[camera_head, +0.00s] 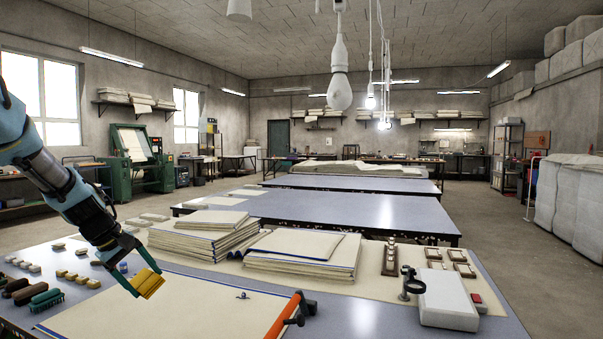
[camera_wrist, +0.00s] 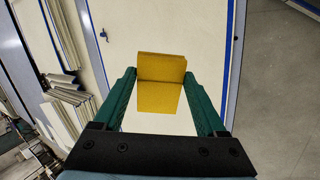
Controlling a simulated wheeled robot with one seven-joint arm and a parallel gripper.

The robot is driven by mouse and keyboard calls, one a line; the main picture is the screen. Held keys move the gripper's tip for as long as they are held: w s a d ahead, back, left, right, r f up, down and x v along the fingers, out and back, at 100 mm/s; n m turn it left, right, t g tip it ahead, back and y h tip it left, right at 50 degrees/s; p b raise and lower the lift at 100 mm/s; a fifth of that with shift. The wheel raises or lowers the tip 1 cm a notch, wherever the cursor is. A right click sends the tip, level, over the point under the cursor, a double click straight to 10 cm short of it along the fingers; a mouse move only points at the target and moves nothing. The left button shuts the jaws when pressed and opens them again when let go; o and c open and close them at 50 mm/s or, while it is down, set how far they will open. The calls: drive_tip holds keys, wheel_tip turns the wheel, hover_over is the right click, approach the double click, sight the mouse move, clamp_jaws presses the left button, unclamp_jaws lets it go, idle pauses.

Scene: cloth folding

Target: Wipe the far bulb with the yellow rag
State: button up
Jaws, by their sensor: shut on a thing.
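My gripper (camera_head: 143,278) is at the lower left in the head view, above the near table. It is shut on the yellow rag (camera_head: 152,285), a folded pad held clear of the cloth below. In the wrist view the rag (camera_wrist: 161,82) sits between the two green fingers of my gripper (camera_wrist: 161,88). Bulbs hang from the ceiling: a large near bulb (camera_head: 340,92) in a white socket, a smaller bulb (camera_head: 371,102) behind it, and a glowing bulb (camera_head: 384,124) that looks farthest. My gripper is well below and left of them.
The near table (camera_head: 365,318) holds folded cloth stacks (camera_head: 205,235), brushes (camera_head: 46,299), an orange-handled tool (camera_head: 284,316), a black clamp (camera_head: 411,283) and a white box (camera_head: 447,300). More tables (camera_head: 330,212) stand behind. The air between my gripper and the bulbs looks clear.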

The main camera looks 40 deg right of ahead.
drive_tip(key=s+d+r+n+t+h+b, duration=0.2)
drive_tip(key=s+d+r+t+h+b, duration=0.1)
drive_tip(key=d+r, duration=0.8)
drive_tip(key=s+d+r+n+t+h+b, duration=0.2)
drive_tip(key=s+d+r+t+h, duration=0.1)
drive_tip(key=d+r, duration=0.85)
drive_tip(key=s+d+r+m+h+b, duration=0.1)
drive_tip(key=s+d+r+h+b, duration=0.1)
drive_tip(key=s+d+r, duration=0.6)
drive_tip(key=s+d+r+h+b, duration=0.2)
drive_tip(key=s+d+r+h, duration=0.15)
drive_tip(key=s+r, duration=0.85)
drive_tip(key=shift+t+y, duration=0.3)
drive_tip(key=shift+y, duration=0.15)
drive_tip(key=shift+p+x, duration=1.95)
drive_tip(key=shift+x, duration=1.25)
drive_tip(key=shift+p+x, duration=0.6)
drive_tip(key=shift+x, duration=0.3)
drive_tip(key=shift+s+d+r, duration=0.1)
drive_tip(key=shift+s+r, duration=0.05)
drive_tip(key=shift+s, duration=0.05)
